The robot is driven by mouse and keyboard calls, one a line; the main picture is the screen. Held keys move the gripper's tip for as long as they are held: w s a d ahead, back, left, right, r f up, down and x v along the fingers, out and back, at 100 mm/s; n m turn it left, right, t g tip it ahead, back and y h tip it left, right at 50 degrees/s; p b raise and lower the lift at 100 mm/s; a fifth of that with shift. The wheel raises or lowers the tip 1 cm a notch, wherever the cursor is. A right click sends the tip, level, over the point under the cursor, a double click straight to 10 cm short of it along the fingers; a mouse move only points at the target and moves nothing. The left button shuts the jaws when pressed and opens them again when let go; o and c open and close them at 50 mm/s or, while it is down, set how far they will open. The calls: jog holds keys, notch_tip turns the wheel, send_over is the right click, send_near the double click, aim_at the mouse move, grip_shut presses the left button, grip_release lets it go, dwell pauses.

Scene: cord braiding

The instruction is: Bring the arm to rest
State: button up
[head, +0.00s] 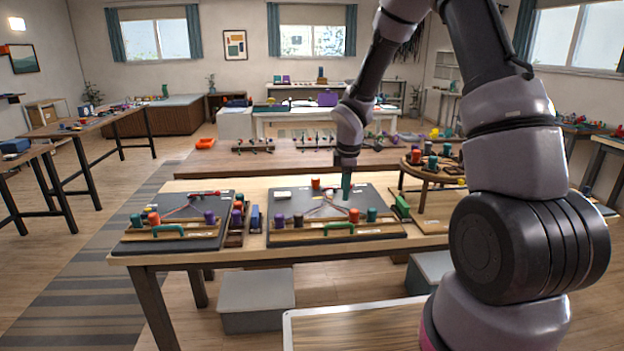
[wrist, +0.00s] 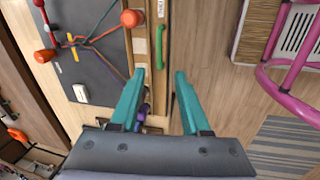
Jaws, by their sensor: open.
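My gripper (head: 346,186) points down over the right-hand braiding board (head: 290,236) on the near table. In the wrist view, my gripper (wrist: 160,74) shows two teal fingers set well apart with nothing between them. The dark board (wrist: 98,62) lies below and left of the fingers there, with several coloured cords, an orange bobbin (wrist: 131,18) and a green handle (wrist: 159,45). A purple piece is partly hidden behind the left finger. I cannot tell the exact height of the fingers above the board.
A small round stand (head: 450,178) with bobbins is to the right.

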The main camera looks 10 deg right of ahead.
jog(key=s+d+r+m+t, duration=0.1)
jog(key=s+d+r+m, duration=0.1)
jog(key=s+r+m, duration=0.35)
jog(key=s+d+r+m, duration=0.2)
jog(key=r, duration=0.7)
jog(key=s+d+r+m+t, duration=0.1)
jog(key=s+d+r+m, duration=0.2)
jog(key=r, duration=0.4)
jog(key=s+a+r+m+t+y, duration=0.1)
jog(key=s+r+m, duration=0.3)
jog(key=s, duration=0.4)
jog(key=s+r+m+t+y, duration=0.1)
jog(key=s+r+m, duration=0.4)
jog(key=s, duration=0.3)
jog(key=shift+s+a+m+t, duration=0.25)
jog(key=shift+a+m+t, duration=0.15)
jog(key=shift+m, duration=0.35)
